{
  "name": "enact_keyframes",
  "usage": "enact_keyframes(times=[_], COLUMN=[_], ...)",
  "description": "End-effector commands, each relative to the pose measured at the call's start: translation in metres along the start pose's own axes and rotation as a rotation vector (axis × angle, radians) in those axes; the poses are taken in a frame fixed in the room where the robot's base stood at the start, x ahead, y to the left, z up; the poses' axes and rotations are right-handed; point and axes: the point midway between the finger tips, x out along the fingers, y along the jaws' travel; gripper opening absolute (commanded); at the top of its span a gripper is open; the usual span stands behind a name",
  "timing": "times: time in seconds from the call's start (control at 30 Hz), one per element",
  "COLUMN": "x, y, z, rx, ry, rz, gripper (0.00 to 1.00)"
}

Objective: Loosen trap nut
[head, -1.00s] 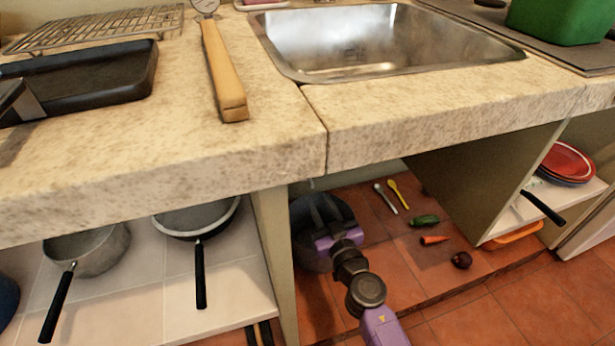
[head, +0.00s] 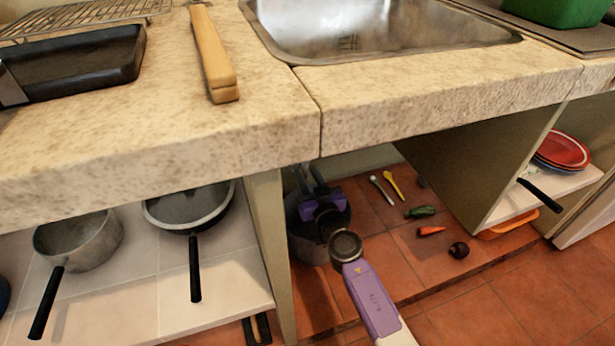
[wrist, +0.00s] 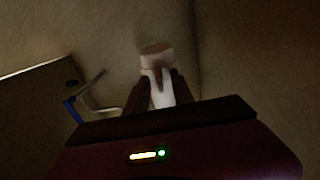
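In the wrist view a pale pipe part (wrist: 157,78) with a pinkish, nut-like top (wrist: 157,50) stands in dim light ahead of my gripper (wrist: 159,80). The two dark fingers are apart, one on each side of the lower pale part. I cannot tell whether they touch it. In the head view my gripper (head: 308,174) is under the sink with its fingers pointing up. The counter edge hides the trap there.
A dark round container (head: 308,240) stands on the tiled floor below my gripper. Spoons (head: 383,190), a cucumber (head: 420,212) and a carrot (head: 431,231) lie to the right. Cabinet panels (head: 268,240) bound the space. The counter (head: 420,110) overhangs. A blue-ended bent piece (wrist: 85,100) is left in the wrist view.

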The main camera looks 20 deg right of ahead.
Motion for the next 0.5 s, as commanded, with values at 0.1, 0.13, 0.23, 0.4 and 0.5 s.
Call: enact_keyframes(times=[0.1,0.13,0.23,0.4,0.5], x=[0.0,0.0,-0.0001,-0.0002,-0.0003], y=[-0.0001,-0.0001,-0.0001,0.0,0.0], z=[-0.0002,-0.0003,-0.0003,-0.0003,-0.0003], rx=[0.0,0.0,0.0,0.0,0.0], ry=[0.0,0.0,0.0,0.0,0.0], rz=[0.0,0.0,0.0,0.0,0.0], gripper=[0.29,0.29,0.15,0.0,0.0])
